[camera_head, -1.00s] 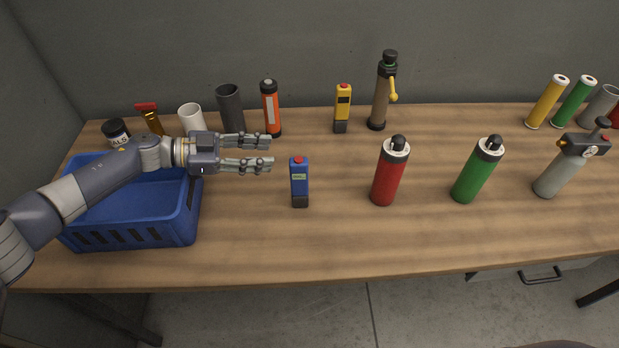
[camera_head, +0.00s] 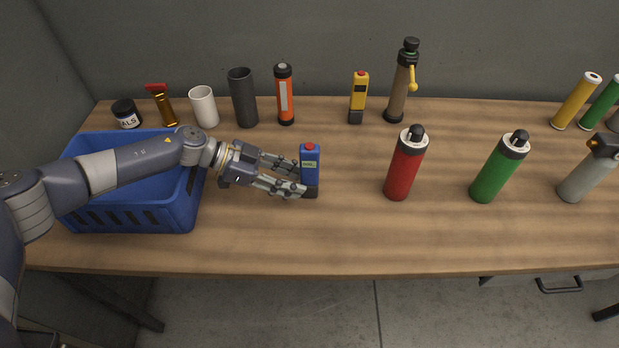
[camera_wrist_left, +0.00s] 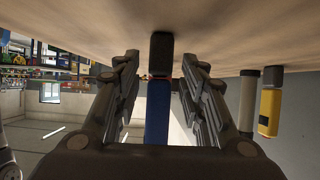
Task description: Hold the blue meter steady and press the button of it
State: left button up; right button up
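The blue meter (camera_head: 310,165) stands upright on the wooden table, with a red button (camera_head: 310,147) on top and a small display on its front. My left gripper (camera_head: 304,180) is at its left side, low down, with the fingertips reaching the meter. In the left wrist view the blue meter (camera_wrist_left: 158,110) lies between the two spread fingers (camera_wrist_left: 159,80), with gaps showing on both sides. My right gripper is not in view.
A blue crate (camera_head: 150,215) stands under my left arm. A red bottle (camera_head: 405,170) and a green bottle (camera_head: 497,172) stand to the right. A yellow meter (camera_head: 358,98) stands behind. The table front near the meter is clear.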

pick_arm(q)
jog(key=shift+x, duration=1.85)
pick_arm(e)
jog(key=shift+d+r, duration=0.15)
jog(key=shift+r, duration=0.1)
pick_arm(q)
jog(key=c, duration=0.7)
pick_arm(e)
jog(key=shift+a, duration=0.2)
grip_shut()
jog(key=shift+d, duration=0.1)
